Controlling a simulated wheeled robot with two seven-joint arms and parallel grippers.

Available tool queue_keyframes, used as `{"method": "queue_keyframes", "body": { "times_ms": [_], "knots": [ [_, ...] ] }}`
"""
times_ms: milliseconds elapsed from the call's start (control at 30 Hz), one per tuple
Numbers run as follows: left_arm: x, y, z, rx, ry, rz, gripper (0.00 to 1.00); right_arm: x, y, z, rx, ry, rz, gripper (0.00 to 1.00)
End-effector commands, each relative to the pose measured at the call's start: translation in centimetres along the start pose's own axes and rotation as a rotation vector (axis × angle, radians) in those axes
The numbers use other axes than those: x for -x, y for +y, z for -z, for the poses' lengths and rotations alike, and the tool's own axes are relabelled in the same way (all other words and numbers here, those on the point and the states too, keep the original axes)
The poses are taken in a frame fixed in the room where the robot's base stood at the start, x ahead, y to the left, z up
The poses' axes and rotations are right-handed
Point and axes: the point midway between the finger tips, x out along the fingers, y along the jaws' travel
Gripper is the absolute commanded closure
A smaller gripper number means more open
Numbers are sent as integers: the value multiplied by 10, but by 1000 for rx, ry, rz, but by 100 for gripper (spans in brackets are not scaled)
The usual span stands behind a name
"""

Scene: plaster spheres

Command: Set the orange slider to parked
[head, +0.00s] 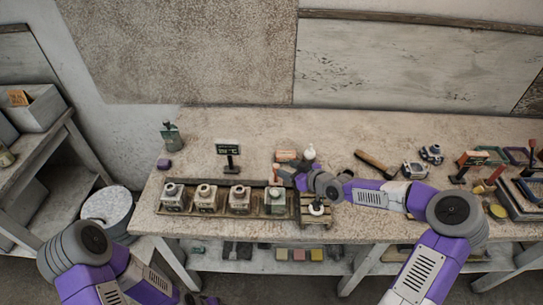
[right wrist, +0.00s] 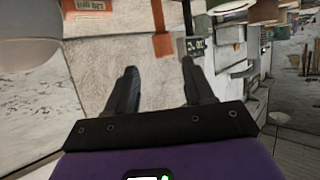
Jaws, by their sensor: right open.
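My right gripper (head: 289,179) is above the right end of a row of pale control boxes. In the right wrist view its two dark fingers (right wrist: 158,68) stand apart with nothing between them. Beyond the fingertips an orange bar (right wrist: 162,42) with a wider end shows, possibly the orange slider; its set position cannot be read. In the head view a small reddish-orange upright piece (head: 276,172) stands just left of the right gripper, partly hidden by it. My left arm is low at the left, and its gripper is not clearly seen.
Several boxes with round knobs (head: 206,197) sit in a dark tray. A small dark sign (head: 228,149) stands behind them. A hammer (head: 374,163) and clamps lie to the right.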

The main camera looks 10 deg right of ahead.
Motion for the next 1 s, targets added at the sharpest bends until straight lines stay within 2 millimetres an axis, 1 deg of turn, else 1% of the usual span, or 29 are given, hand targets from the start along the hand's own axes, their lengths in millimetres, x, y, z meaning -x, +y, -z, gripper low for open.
{"method": "queue_keyframes", "body": {
  "times_ms": [167, 400, 500, 633, 867, 967, 1000],
  "knots": [
    [-4, -2, -2, 1, -4, 0, 49, -21, -2, -1, -2, 0, 4, 47],
    [-8, -4, -1, 1, -3, 0, 49, -57, -2, -1, -3, -1, 4, 47],
    [-9, -4, -1, 1, -3, 0, 49, -66, -1, -1, -5, -1, 3, 47],
    [-9, -4, -1, 1, -3, 0, 49, -72, -2, -1, -4, -1, 3, 47],
    [-9, -4, -1, 1, -3, 0, 49, -73, -1, -1, -4, -2, 2, 47],
    [-9, -4, -1, 1, -3, 0, 49, -73, -1, -1, -4, -2, 2, 60],
    [-9, -4, -1, 1, -3, 0, 49, -73, -1, -1, -4, -2, 2, 66]
  ]
}}
